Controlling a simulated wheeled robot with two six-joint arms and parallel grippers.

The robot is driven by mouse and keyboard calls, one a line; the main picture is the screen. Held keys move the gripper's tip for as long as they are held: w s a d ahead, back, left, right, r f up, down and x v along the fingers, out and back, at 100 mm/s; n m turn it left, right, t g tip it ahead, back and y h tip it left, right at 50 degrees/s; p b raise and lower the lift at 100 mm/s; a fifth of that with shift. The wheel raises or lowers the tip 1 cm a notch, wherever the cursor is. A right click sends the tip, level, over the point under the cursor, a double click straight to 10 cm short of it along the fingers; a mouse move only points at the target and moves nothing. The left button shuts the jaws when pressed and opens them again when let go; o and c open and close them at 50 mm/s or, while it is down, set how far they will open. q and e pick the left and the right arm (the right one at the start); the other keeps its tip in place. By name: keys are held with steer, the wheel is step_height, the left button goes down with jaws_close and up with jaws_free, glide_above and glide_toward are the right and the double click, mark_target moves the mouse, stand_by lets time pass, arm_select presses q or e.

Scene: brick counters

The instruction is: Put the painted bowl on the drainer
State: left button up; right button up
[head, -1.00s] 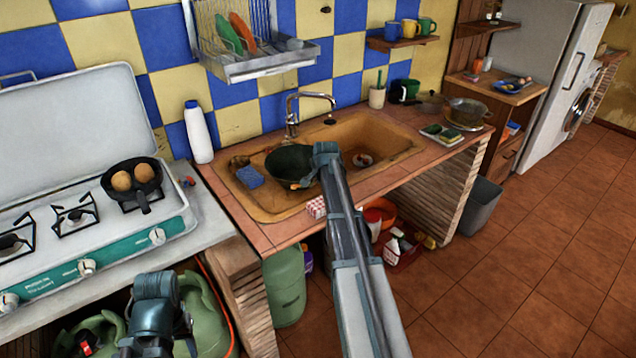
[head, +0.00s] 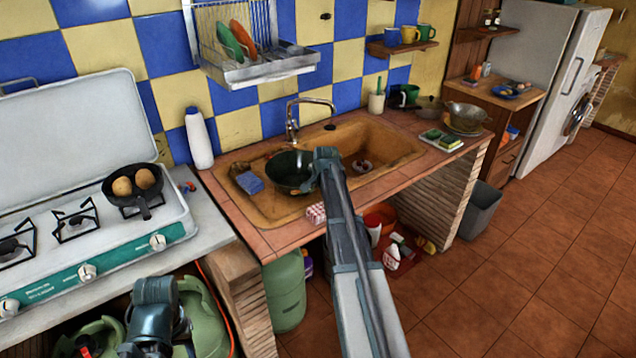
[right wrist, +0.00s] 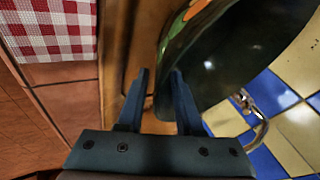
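The painted bowl (head: 290,168), dark green, is over the left part of the sink basin, its opening turned up toward the head camera. In the right wrist view the bowl (right wrist: 235,60) fills the upper right, with orange paint near its edge. My right gripper (right wrist: 160,78) has one finger on each side of the bowl's wall and appears shut on it. In the head view my right arm hides the bowl's right edge. The drainer (head: 262,70), a metal rack, hangs on the tiled wall above the sink. My left gripper (head: 150,318) is low at the left; its fingertips are hidden.
The drainer holds green and orange plates (head: 240,38). The sink (head: 385,140) has a tap (head: 292,120) at its back, below the drainer. A blue sponge (head: 250,183) lies left of the bowl, and a white bottle (head: 199,138) stands left of the sink.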

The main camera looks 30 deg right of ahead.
steer(key=p+v, duration=0.9)
steer(key=v, duration=0.2)
steer(key=shift+s+r, duration=0.15)
steer(key=shift+s, duration=0.05)
steer(key=shift+a, duration=0.1)
steer(key=s+a+f+n+g+y, duration=0.1)
steer(key=s+a+n, duration=0.2)
steer(key=a, duration=0.6)
steer(key=s+a+f+n+g, duration=0.1)
steer(key=s+a+n, duration=0.2)
steer(key=a, duration=0.5)
steer(key=s+a+f+n+g+y, duration=0.1)
steer(key=s+a+n, duration=0.2)
steer(key=a, duration=0.6)
steer(key=s+a+n+g, duration=0.3)
steer(key=s+a+n, duration=0.7)
steer(key=s+a, duration=0.5)
steer(key=s+f, duration=0.1)
steer(key=s, duration=0.2)
steer(key=shift+a+g+h, duration=0.3)
steer(key=shift+g+h, duration=0.1)
